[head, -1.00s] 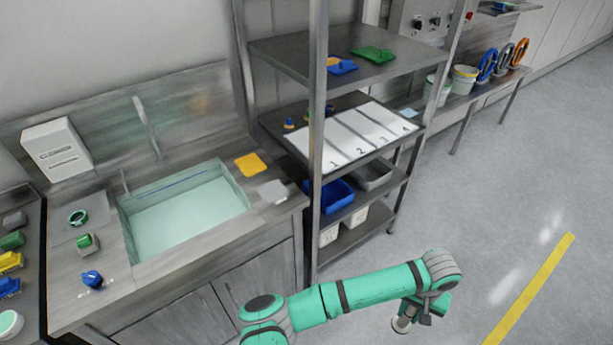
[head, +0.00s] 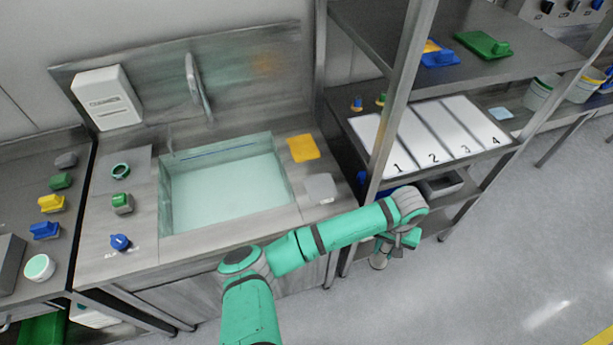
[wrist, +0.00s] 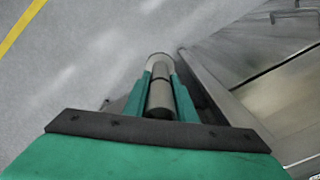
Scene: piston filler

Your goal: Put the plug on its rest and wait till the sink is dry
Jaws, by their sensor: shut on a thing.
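My gripper (head: 388,250) hangs in front of the shelf rack, to the right of the sink cabinet. It is shut on a grey cylindrical piece with a wider round end, which I take to be the plug (wrist: 160,96); its pale end also shows in the head view (head: 378,262). The sink (head: 228,186) is to the left, with a pale green, even surface inside; I cannot tell how much of it is water. Its drain does not show. I cannot pick out the plug's rest for sure.
The steel rack (head: 400,90) stands close behind my arm. Floor at right is clear.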

